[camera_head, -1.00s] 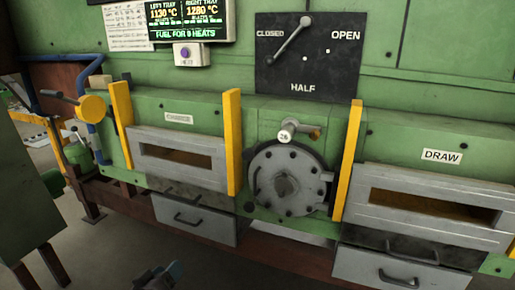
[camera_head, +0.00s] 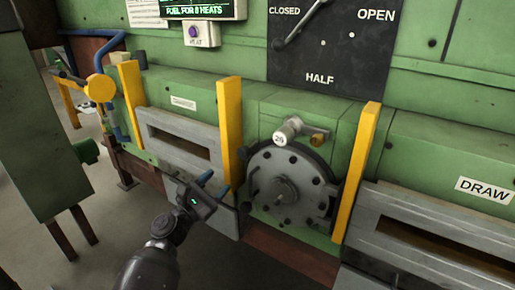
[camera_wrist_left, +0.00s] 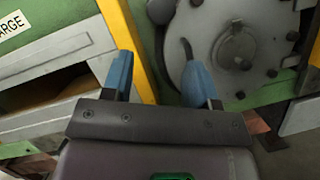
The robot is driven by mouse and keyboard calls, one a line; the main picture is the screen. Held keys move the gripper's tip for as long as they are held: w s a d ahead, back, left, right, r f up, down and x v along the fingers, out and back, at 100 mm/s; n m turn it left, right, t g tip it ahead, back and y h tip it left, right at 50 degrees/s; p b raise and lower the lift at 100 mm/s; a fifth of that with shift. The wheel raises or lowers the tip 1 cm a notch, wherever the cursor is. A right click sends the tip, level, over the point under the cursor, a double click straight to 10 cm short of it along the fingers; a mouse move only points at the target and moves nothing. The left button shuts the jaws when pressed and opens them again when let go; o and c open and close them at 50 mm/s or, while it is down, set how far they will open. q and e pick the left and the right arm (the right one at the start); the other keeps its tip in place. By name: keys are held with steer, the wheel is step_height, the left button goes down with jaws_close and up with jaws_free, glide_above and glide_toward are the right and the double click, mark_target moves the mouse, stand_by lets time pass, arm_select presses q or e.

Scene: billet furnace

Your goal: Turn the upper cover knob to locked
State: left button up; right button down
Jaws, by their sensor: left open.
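A round grey cover plate (camera_head: 268,202) with a central hub and small dark knobs around its rim is fixed to the green furnace front. It also shows in the left wrist view (camera_wrist_left: 208,45), partly cut off. I cannot tell which rim knob is the upper cover knob or how it is set. A pale cylinder marked 26 (camera_head: 288,131) with a brass end sits just above the plate. My left gripper (camera_head: 212,185) is open and empty, left of the plate and in front of the charge-side box. Its blue fingers (camera_wrist_left: 160,80) stand apart in the wrist view.
Yellow upright bars (camera_head: 229,135) and (camera_head: 360,170) flank the cover plate. The grey draw housing (camera_head: 430,235) juts out at right. A black CLOSED/HALF/OPEN panel (camera_head: 335,50) is above. A green stand (camera_head: 40,150) is at left.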

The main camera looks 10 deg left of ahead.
mark_target(241, 155)
arm_select(q)
steer(key=w+d+r+n, duration=0.1)
steer(key=w, duration=0.2)
steer(key=w+d+r+n+p, duration=0.1)
steer(key=w+d+r+n, duration=0.2)
steer(key=w+d+r, duration=0.1)
steer(key=w, duration=0.1)
steer(key=shift+w+d+t+p, duration=0.1)
steer(key=shift+w+t+p, duration=0.2)
steer(key=shift+t, duration=0.1)
steer(key=shift+h, duration=0.3)
steer(key=c, duration=0.6)
arm_select(e)
steer(key=shift+d+r, duration=0.3)
steer(key=shift+r, duration=0.45)
